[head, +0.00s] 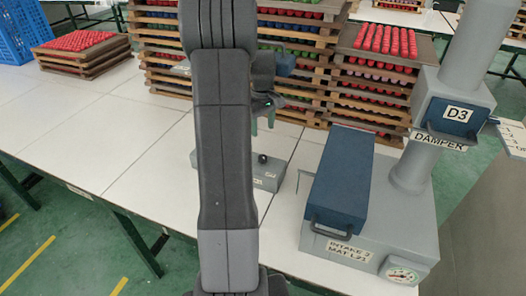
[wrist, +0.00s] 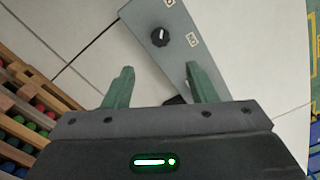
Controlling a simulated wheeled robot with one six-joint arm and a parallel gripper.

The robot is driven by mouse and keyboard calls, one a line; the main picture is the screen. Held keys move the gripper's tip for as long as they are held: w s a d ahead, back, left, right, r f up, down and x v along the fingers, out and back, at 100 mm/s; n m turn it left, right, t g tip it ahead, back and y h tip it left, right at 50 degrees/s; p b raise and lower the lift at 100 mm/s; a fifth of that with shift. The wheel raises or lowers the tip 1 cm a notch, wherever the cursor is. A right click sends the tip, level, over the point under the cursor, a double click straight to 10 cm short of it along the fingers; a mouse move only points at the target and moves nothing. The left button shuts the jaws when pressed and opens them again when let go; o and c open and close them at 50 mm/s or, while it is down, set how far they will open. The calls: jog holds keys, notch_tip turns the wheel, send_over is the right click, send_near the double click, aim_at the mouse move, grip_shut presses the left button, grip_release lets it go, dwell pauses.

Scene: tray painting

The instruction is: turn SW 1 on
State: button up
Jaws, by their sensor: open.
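A grey switch box (head: 268,181) lies on the white table, partly hidden behind my arm in the head view. It has a round black knob (head: 263,158) and a label too small and covered to read. In the wrist view the grey box (wrist: 178,62) runs from the top edge down behind the right finger. Its black rotary knob (wrist: 160,37) has a light pointer mark, with labels above and to its right. My gripper (wrist: 159,68) is open with two green fingers and nothing between them. The knob appears beyond the fingertips, apart from them. My gripper also shows above the box in the head view (head: 262,122).
Stacked wooden trays of coloured pieces (head: 150,62) line the back. A blue-lidded machine (head: 341,180) marked INTAKE 2 stands right, beside a grey column with a D3 DAMPER box (head: 452,112). A blue crate (head: 20,35) is far left. The left tabletop is clear.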

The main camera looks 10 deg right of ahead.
aim_at(263, 156)
notch_tip(263, 156, down, 12)
jog(key=shift+f+p, duration=0.2)
jog(key=shift+p, duration=0.55)
jog(key=c, duration=1)
